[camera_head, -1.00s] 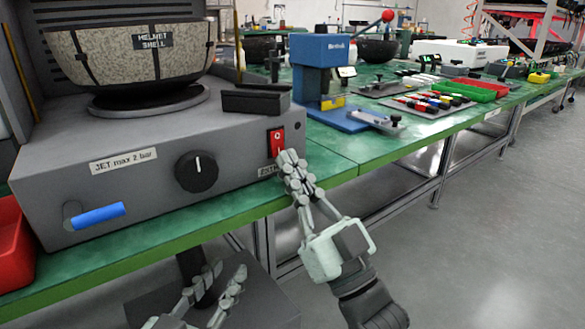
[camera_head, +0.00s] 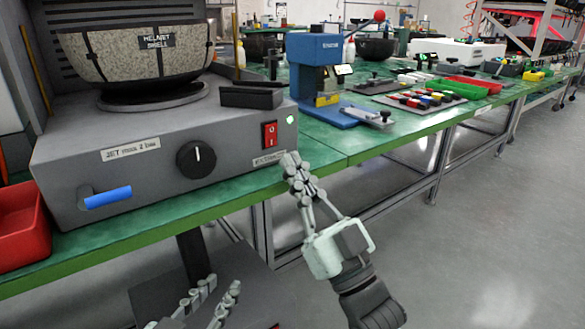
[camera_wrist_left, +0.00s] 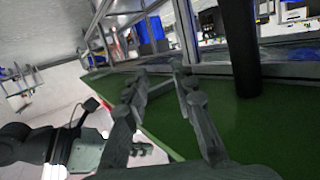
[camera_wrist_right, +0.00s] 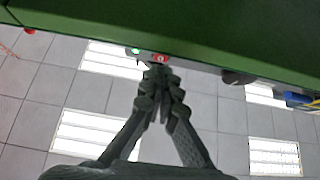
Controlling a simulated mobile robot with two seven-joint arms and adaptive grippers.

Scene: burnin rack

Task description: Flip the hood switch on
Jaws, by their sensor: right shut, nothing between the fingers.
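The hood switch (camera_head: 269,134) is a red rocker at the right end of the grey hood box's front, in the head view. A small green light (camera_head: 290,120) glows beside it. The switch (camera_wrist_right: 160,58) and the light (camera_wrist_right: 135,50) also show in the right wrist view. My right gripper (camera_head: 290,161) is shut and empty, its fingertips just below the switch and apart from it in the head view. My left gripper (camera_head: 222,288) is open and empty, low in front of the bench; its spread fingers show in the left wrist view (camera_wrist_left: 162,75).
The grey hood box (camera_head: 140,175) carries a black knob (camera_head: 196,160), a blue handle (camera_head: 107,197) and a helmet shell (camera_head: 140,55). A red bin (camera_head: 22,225) stands at the left. A blue press (camera_head: 316,75) stands to the right. The green bench edge (camera_head: 150,218) runs below.

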